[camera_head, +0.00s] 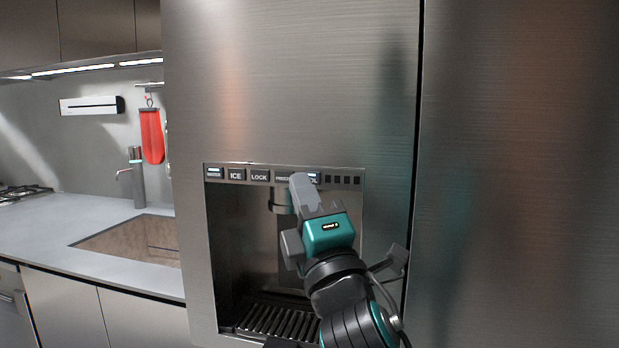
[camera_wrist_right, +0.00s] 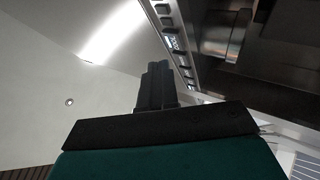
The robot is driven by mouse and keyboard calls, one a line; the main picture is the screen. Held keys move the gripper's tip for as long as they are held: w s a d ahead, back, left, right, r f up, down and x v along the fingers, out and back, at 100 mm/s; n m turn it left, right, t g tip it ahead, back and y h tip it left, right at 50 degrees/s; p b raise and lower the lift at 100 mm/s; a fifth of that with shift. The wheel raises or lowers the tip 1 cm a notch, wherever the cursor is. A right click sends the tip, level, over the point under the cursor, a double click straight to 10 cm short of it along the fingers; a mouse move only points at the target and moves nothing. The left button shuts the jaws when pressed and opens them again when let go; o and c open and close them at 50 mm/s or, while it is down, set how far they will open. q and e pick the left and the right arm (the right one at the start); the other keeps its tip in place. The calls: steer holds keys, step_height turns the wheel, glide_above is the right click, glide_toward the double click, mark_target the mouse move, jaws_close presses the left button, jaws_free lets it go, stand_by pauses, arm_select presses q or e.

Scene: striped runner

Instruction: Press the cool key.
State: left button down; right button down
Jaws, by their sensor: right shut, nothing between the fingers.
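The cool key (camera_head: 314,179) is on the control strip of the fridge dispenser, its label partly hidden behind my right gripper in the head view. It also shows in the right wrist view (camera_wrist_right: 172,42), its small display lit. My right gripper (camera_head: 300,180) is shut and empty, its fingertips at the strip just left of the cool key in the head view. In the right wrist view the shut fingers (camera_wrist_right: 158,68) point at the strip, close to the key. Whether the fingertips touch it, I cannot tell. My left gripper is not in view.
The strip also carries an ICE key (camera_head: 236,175), a LOCK key (camera_head: 260,176), a partly covered FREEZE key (camera_head: 283,178) and a lit key at the left end. Below is the dispenser recess with a slatted drip tray (camera_head: 275,321). A counter with a sink (camera_head: 130,240) is at left.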

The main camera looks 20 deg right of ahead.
steer(key=shift+w+d, duration=0.2)
steer(key=shift+w, duration=0.05)
stand_by(1.1)
stand_by(0.8)
steer(key=shift+w+d, duration=0.25)
steer(key=shift+w, duration=0.1)
steer(key=shift+w+d, duration=0.2)
steer(key=shift+w, duration=0.05)
stand_by(0.6)
stand_by(0.3)
steer(key=shift+s+a+p, duration=0.35)
steer(key=shift+s+a, duration=0.1)
steer(key=shift+s, duration=0.15)
steer(key=shift+s, duration=0.1)
